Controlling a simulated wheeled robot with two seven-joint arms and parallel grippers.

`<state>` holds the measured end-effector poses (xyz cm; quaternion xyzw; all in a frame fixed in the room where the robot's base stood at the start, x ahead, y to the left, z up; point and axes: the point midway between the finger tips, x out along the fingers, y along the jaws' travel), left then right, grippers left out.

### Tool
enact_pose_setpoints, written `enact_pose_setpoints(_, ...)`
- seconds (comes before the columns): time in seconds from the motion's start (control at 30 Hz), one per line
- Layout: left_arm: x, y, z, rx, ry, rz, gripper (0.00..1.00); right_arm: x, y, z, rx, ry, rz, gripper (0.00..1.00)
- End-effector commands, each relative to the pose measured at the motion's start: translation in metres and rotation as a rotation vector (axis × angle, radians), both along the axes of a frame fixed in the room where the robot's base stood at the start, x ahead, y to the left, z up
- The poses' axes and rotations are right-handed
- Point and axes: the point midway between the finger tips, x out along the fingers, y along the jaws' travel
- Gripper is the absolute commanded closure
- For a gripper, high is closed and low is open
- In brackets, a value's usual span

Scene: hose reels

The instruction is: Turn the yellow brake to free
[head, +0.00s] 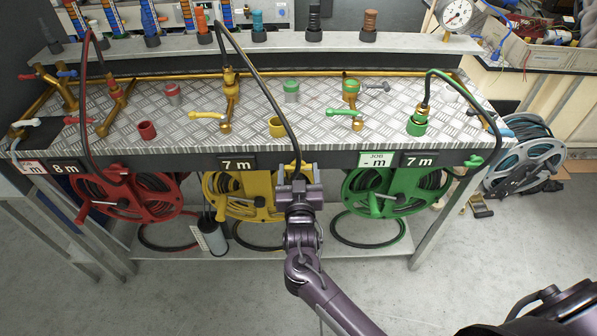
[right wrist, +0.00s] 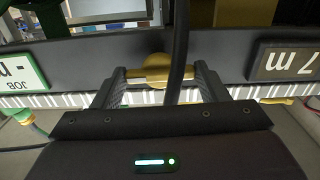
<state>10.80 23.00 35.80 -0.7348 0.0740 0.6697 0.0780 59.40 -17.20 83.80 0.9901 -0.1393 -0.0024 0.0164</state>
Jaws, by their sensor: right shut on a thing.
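The yellow brake (right wrist: 156,70) is a small brass-yellow knob with a crossbar on the dark front rail of the bench. In the right wrist view it sits between the two fingers of my right gripper (right wrist: 160,82), which is shut on it. A black hose crosses in front of the knob. In the head view my right gripper (head: 297,178) is at the rail beside the yellow reel (head: 225,188) and hides the brake. I cannot tell which setting the brake is in. My left gripper is not in view.
A red reel (head: 150,195) hangs at left and a green reel (head: 385,190) at right under the checker-plate bench top (head: 320,115). Label plates (head: 238,163) sit on the rail. The black hose (head: 262,85) arches down close to my right gripper. Open floor lies in front.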

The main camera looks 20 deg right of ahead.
Motion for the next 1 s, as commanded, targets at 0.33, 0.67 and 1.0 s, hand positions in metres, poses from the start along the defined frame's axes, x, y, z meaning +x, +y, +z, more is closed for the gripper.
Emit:
enact_pose_setpoints(0.33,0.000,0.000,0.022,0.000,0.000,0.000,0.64,0.000,0.000,0.004,-0.212,0.062,-0.001,0.56)
enact_pose_setpoints(0.67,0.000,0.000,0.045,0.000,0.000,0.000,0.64,0.000,0.000,0.004,-0.513,0.147,-0.001,0.56)
enact_pose_setpoints(1.0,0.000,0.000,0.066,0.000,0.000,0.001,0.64,0.000,0.000,0.003,-0.825,0.236,0.001,0.56)
